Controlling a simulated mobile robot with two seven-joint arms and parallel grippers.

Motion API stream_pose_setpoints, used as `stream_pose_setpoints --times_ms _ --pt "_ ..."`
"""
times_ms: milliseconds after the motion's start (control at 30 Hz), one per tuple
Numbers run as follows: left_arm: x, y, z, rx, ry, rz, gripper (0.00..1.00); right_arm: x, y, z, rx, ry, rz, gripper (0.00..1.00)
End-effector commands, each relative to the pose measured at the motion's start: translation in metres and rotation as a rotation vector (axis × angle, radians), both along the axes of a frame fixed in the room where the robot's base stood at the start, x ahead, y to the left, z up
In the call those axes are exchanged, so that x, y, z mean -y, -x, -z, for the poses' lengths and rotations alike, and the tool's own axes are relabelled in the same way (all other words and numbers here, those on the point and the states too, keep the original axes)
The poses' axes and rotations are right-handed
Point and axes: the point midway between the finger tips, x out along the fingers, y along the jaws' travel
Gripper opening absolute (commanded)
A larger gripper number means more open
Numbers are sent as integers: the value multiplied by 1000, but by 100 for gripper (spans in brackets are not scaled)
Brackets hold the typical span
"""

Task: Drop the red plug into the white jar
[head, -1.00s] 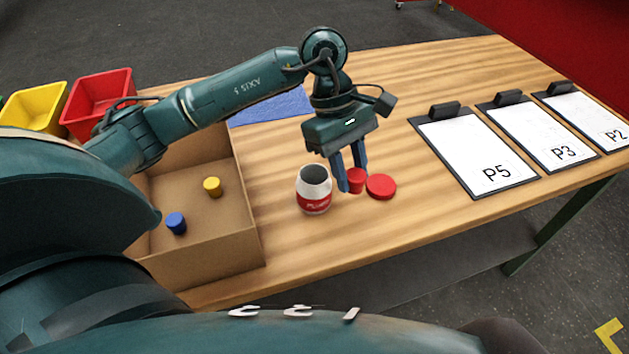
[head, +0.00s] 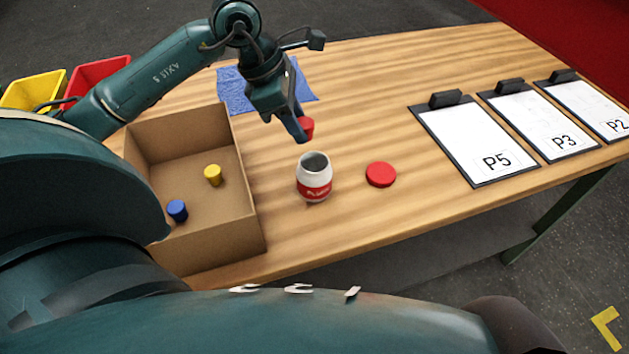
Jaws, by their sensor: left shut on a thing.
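The white jar (head: 314,186) with a red label stands upright and open on the table, its dark inside showing. My left gripper (head: 303,133) is shut on the red plug (head: 308,126) and holds it up above and behind the jar in the picture. The gripper's finger hides part of the plug. A flat red disc, which looks like the jar's lid (head: 381,174), lies on the table to the right of the jar. My right gripper is not in view.
A cardboard box (head: 250,205) left of the jar holds a yellow plug (head: 213,175) and a blue plug (head: 177,210). A blue cloth (head: 235,92) lies behind. Clipboards (head: 485,150) lie at the right. The table between lid and clipboards is clear.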

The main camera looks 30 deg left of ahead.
Motion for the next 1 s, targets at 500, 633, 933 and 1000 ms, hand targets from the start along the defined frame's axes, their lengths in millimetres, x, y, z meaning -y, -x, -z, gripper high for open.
stream_pose_setpoints --times_ms 500,633,933,1000 --pt "0 0 19 -1 0 0 33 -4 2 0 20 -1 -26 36" --pt "0 0 19 -1 0 0 43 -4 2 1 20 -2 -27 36" --pt "0 0 19 0 0 1 54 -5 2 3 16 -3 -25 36" --pt "0 0 18 0 0 1 54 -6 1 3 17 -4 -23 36"
